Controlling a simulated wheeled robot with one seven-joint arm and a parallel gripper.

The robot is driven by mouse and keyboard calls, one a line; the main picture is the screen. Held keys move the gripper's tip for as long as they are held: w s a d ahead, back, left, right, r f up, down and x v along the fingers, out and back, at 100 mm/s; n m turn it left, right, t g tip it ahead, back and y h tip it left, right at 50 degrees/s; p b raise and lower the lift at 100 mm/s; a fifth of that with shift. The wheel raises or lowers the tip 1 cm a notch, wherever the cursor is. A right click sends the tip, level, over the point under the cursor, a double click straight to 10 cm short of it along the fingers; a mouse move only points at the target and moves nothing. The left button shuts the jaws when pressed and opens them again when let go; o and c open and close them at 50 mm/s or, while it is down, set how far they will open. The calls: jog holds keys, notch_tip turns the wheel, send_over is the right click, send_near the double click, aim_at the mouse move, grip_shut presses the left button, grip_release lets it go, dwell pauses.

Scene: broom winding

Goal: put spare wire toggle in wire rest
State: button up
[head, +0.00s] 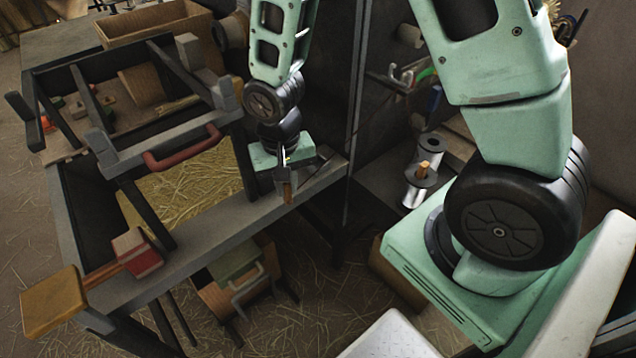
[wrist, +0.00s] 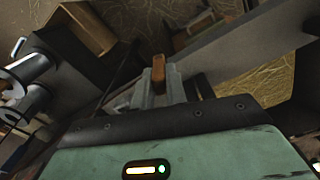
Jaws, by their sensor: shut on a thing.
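My gripper (head: 284,178) hangs over the front rail of the bench frame in the head view. It is shut on a small brown wooden toggle (head: 287,191), whose lower end shows below the fingertips. In the wrist view the toggle (wrist: 159,68) stands out between the two grey fingers (wrist: 160,88). A metallic wire spool (head: 416,180) stands on a dark surface to the right of the gripper, with another orange-brown wooden piece (head: 423,168) at it. Spools also show at the left edge of the wrist view (wrist: 30,68). I cannot tell which part is the wire rest.
The grey bench rail (head: 205,232) runs below the gripper. A dark upright panel (head: 335,75) stands behind the gripper.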

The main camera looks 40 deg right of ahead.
jog(key=w+d, duration=0.2)
jog(key=d, duration=0.2)
jog(key=w+d+p, duration=0.1)
jog(key=w+d, duration=0.2)
jog(key=d, duration=0.2)
jog(key=w+d+f, duration=0.1)
jog(key=w+d, duration=0.2)
jog(key=d, duration=0.2)
jog(key=shift+d+p, duration=0.2)
jog(key=shift+p, duration=0.15)
jog(key=shift+f, duration=1.7)
jog(key=shift+f, duration=0.15)
jog(key=o, duration=0.8)
jog(key=shift+w, duration=0.1)
